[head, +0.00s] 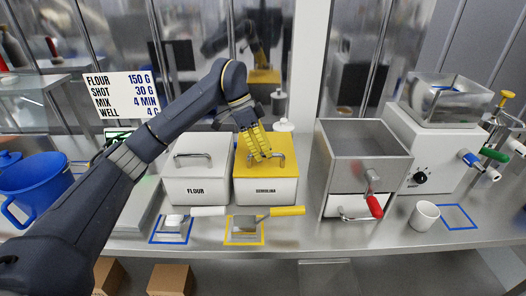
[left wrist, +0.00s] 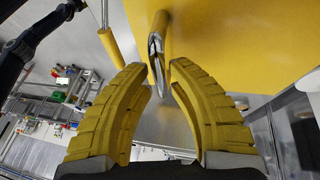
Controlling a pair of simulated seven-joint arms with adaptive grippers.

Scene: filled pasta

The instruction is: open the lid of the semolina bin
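The semolina bin (head: 265,188) is a white box with a yellow lid (head: 243,157) in the middle of the counter, and the lid looks closed. A metal handle (head: 281,160) stands on the lid. My left gripper (head: 262,157), with yellow ribbed fingers, points down at the lid by the handle. In the left wrist view, the handle (left wrist: 158,45) lies just beyond the gap between the fingertips of my left gripper (left wrist: 159,78). The fingers are apart with nothing clearly between them; whether they touch the handle I cannot tell. My right gripper is not in view.
The flour bin (head: 196,186) stands close against the left side. A yellow-handled scoop (head: 285,211) and a white-handled scoop (head: 205,211) lie in front. A steel hopper (head: 364,150) with a red-handled crank stands at right, and a white cup (head: 424,215) beyond it.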

